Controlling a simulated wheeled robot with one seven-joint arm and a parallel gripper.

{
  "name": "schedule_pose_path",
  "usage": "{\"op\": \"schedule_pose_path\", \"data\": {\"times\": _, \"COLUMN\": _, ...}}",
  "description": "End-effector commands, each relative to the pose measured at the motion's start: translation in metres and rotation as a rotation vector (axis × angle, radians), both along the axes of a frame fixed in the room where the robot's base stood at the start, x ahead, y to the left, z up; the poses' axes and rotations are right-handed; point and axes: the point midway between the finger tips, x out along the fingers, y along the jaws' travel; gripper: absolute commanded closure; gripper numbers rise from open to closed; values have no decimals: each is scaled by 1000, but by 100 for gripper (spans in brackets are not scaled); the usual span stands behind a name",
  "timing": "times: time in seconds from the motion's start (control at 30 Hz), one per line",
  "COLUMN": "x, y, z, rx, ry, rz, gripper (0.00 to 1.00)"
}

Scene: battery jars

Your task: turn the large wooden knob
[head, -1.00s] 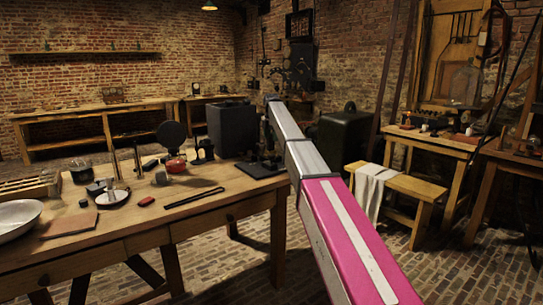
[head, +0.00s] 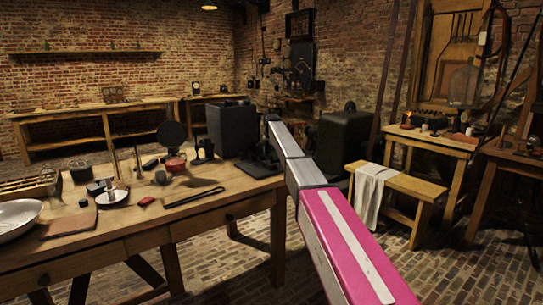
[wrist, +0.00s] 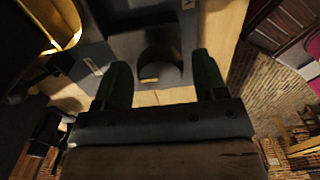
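I cannot make out the large wooden knob for certain in either view. A black apparatus (head: 262,163) stands at the right end of the workbench in the head view, partly behind my arm. In the wrist view, my gripper (wrist: 160,68) shows two dark green fingers spread well apart. A dark rounded part (wrist: 160,58) lies in line with the gap between them, with a small bright patch on its lower edge. I cannot tell whether the fingers touch it or whether it is the knob. My gripper is hidden in the head view.
The wooden workbench (head: 170,232) holds a dark box (head: 230,128), a black rod (head: 194,197), a red-based round-topped item (head: 172,140) and a pale dish (head: 16,218). A bench with a white cloth (head: 371,188) stands to the right. Brick floor is open between them.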

Motion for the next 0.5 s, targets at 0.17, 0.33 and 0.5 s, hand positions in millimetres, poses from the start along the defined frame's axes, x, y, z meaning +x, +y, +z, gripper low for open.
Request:
{"op": "schedule_pose_path", "data": {"times": 0.17, "x": 0, "y": 0, "z": 0, "rx": 0, "ry": 0, "rz": 0, "gripper": 78}}
{"op": "schedule_pose_path", "data": {"times": 0.33, "x": 0, "y": 0, "z": 0, "rx": 0, "ry": 0, "rz": -5, "gripper": 78}}
{"op": "schedule_pose_path", "data": {"times": 0.5, "x": 0, "y": 0, "z": 0, "rx": 0, "ry": 0, "rz": -42, "gripper": 78}}
